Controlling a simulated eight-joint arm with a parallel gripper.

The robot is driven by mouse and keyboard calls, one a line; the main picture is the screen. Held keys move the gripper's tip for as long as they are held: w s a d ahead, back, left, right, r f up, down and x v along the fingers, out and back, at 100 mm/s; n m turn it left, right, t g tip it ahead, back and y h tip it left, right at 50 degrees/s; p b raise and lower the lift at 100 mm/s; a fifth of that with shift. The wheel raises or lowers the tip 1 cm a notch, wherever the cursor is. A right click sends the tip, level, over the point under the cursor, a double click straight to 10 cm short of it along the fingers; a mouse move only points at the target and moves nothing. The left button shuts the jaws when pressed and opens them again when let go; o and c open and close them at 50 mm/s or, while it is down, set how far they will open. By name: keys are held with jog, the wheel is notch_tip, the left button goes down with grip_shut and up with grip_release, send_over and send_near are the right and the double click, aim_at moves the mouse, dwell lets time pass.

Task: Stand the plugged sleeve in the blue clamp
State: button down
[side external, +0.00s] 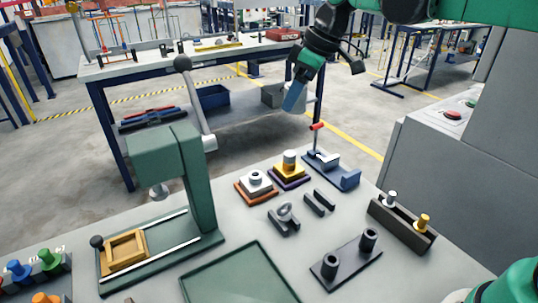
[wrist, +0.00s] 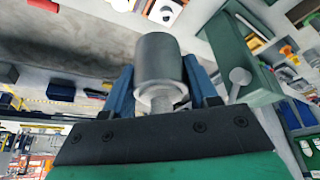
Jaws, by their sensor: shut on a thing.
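My gripper (side external: 293,97) is high above the back of the bench in the side view, tilted, with blue fingers. In the wrist view my gripper (wrist: 158,68) is shut on a grey cylindrical sleeve (wrist: 158,60). A lighter ring and narrower stub show at its end nearest the palm; its far end is hidden. In the side view I cannot make out the sleeve between the fingers. The blue clamp (side external: 346,178) lies on the bench below my gripper, with an upright lever with a red grip (side external: 317,127). No part stands in it that I can see.
A green press (side external: 203,185) with a long lever stands left of the clamp. Stacked plates with a white part (side external: 256,181) and a yellow part (side external: 290,162) sit beside the clamp. A dark rack (side external: 405,228), a two-post plate (side external: 345,262) and a green tray (side external: 240,275) are nearer.

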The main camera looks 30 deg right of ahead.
jog(key=s+d+m+t+h, duration=0.15)
jog(key=d+m, duration=0.35)
jog(key=d, duration=0.8)
send_over(335, 173)
jog(key=s, duration=0.1)
jog(key=shift+g, duration=0.25)
notch_tip(335, 173, down, 15)
jog(key=shift+s+d+f, duration=0.1)
jog(key=shift+s+d, duration=0.05)
jog(key=shift+f, duration=2.15)
jog(key=shift+c, duration=1.2)
grip_release()
jog(key=shift+f, duration=0.1)
